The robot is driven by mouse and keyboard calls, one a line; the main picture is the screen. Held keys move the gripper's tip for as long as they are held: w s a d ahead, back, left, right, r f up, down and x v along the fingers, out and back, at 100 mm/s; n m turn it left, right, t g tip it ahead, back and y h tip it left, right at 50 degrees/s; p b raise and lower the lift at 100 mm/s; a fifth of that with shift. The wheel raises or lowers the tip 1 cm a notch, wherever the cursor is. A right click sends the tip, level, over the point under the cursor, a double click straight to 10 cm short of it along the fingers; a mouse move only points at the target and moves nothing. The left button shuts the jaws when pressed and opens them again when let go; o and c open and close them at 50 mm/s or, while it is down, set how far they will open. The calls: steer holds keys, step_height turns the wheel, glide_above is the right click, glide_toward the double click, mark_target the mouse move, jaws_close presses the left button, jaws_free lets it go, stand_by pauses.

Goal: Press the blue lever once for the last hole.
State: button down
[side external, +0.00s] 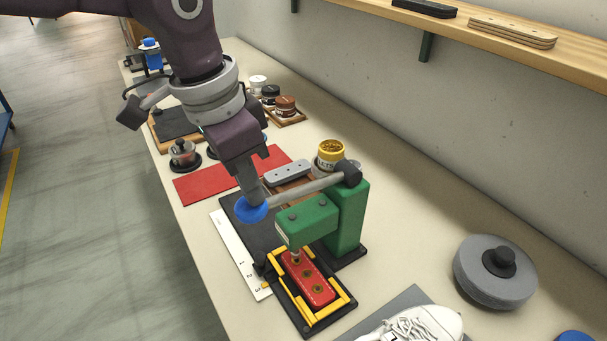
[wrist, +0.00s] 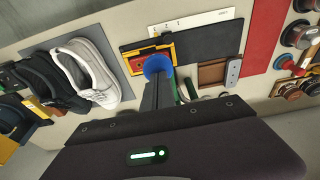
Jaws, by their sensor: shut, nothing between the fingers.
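The blue lever knob (side external: 252,210) sits at the end of a grey lever arm (side external: 305,190) on a green press (side external: 346,215). My gripper (side external: 252,198) is shut and empty, with its fingertips at the top of the knob; whether they touch it I cannot tell. The lever arm slopes down towards the knob. Under the press head (side external: 304,220), a red piece with several holes (side external: 318,290) lies in a yellow-edged frame (side external: 345,302). The press punch is at the hole nearest the press head. In the wrist view the knob (wrist: 158,65) shows just beyond my fingers (wrist: 158,92).
A yellow-lidded jar (side external: 331,154) stands behind the lever. A white ruler (side external: 238,250) lies left of the press. A white shoe (side external: 415,326) and a grey wheel (side external: 494,272) lie to the right. A red mat (side external: 205,182) lies behind.

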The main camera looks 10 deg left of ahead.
step_height(320, 180, up, 9)
steer(key=shift+r, duration=0.15)
stand_by(0.5)
stand_by(0.4)
steer(key=s+a+r+n+t, duration=0.1)
steer(key=s+a+n, duration=0.15)
steer(key=a, duration=0.35)
steer(key=s+a+r+n, duration=0.1)
steer(key=s+a+r, duration=0.15)
steer(key=a, duration=0.35)
steer(key=s+a+n+t, duration=0.1)
steer(key=s+a+n, duration=0.1)
steer(key=s+a, duration=0.3)
steer(key=s+a+f+n+t+y, duration=0.1)
steer(key=s+a+f+n+t, duration=0.1)
steer(key=s+a+f, duration=0.7)
steer(key=s+n, duration=0.1)
steer(key=s, duration=0.2)
steer(key=shift+y, duration=0.3)
